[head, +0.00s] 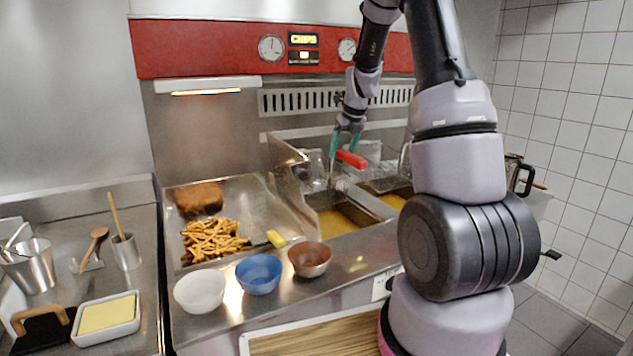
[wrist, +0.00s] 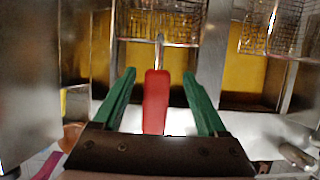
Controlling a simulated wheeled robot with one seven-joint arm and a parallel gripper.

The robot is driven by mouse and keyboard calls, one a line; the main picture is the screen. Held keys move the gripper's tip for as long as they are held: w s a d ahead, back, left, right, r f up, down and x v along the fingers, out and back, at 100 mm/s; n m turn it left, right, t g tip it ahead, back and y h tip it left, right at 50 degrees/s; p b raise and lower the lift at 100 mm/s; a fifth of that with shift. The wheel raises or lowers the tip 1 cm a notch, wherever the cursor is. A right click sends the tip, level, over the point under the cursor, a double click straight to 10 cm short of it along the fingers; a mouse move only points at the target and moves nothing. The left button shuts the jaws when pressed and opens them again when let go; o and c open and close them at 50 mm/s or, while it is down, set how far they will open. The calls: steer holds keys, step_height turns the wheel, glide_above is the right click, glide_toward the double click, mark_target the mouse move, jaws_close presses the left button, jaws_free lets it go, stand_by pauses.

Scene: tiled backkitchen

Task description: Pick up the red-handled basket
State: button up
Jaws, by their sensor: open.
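The red handle (head: 351,159) of the basket sticks out above the fryer front in the head view. In the wrist view the red handle (wrist: 156,102) lies between the two green fingers of my gripper (wrist: 158,90), with a visible gap on each side. My gripper (head: 347,140) is open, right at the handle in the head view. The handle's metal rod leads to a wire basket (wrist: 160,25) at the top of the wrist view, above yellow oil. Much of the basket is hidden in the head view.
Two oil wells, left (head: 338,220) and right (head: 394,201), are split by a metal divider. A second wire basket (wrist: 269,25) is at the right in the wrist view. White (head: 200,291), blue (head: 258,274) and brown (head: 309,259) bowls stand on the front ledge.

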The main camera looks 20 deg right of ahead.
steer(key=x, duration=0.4)
steer(key=shift+s+a+f, duration=0.15)
steer(key=shift+f, duration=0.25)
jaws_close()
stand_by(1.0)
